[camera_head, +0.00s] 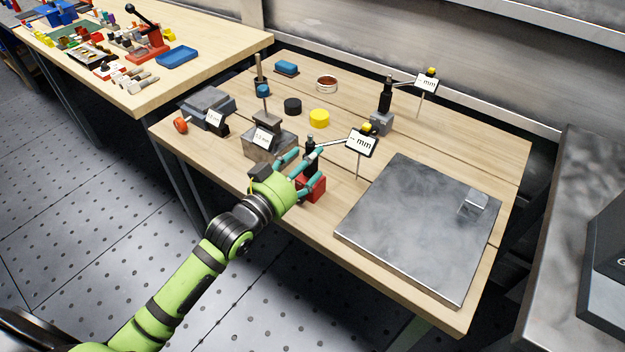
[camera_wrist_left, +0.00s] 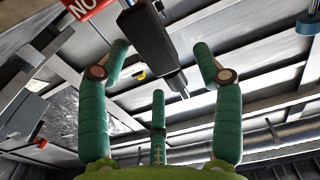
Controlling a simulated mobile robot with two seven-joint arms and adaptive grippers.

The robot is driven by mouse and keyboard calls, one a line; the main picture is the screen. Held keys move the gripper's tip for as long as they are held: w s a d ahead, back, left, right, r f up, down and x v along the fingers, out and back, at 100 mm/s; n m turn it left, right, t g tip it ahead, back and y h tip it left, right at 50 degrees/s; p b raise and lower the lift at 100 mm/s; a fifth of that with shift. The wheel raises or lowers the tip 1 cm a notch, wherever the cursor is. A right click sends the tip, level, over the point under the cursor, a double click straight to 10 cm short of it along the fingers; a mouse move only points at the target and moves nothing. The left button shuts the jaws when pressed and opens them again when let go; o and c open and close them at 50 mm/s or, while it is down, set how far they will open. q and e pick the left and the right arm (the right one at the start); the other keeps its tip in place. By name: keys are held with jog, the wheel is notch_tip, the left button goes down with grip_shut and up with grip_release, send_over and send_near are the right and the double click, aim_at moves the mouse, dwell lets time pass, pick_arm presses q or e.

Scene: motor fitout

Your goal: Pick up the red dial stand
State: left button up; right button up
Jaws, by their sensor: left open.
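The red dial stand has a red block base (camera_head: 316,187), a dark post and a square dial (camera_head: 361,142) marked "mm" on a side arm. It stands on the wooden table, left of the grey plate. My left gripper (camera_head: 307,168) is open, its teal fingers spread at the red base and partly hiding it. I cannot tell whether they touch it. In the left wrist view the open fingers (camera_wrist_left: 160,75) show with a dark tapered bar (camera_wrist_left: 150,45) beyond; I cannot tell whether it belongs to the stand. My right gripper is not in view.
A grey block with a labelled gauge (camera_head: 268,145) stands just behind my left gripper. A second dial stand (camera_head: 381,122) with a grey base is further back. Yellow (camera_head: 319,118) and black (camera_head: 292,106) discs lie mid-table. A large grey plate (camera_head: 415,230) fills the front right.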

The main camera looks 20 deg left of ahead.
pick_arm(q)
jog(key=shift+x, duration=0.75)
jog(key=shift+s, duration=0.1)
grip_shut()
jog(key=shift+r, duration=0.15)
jog(key=shift+r, duration=0.1)
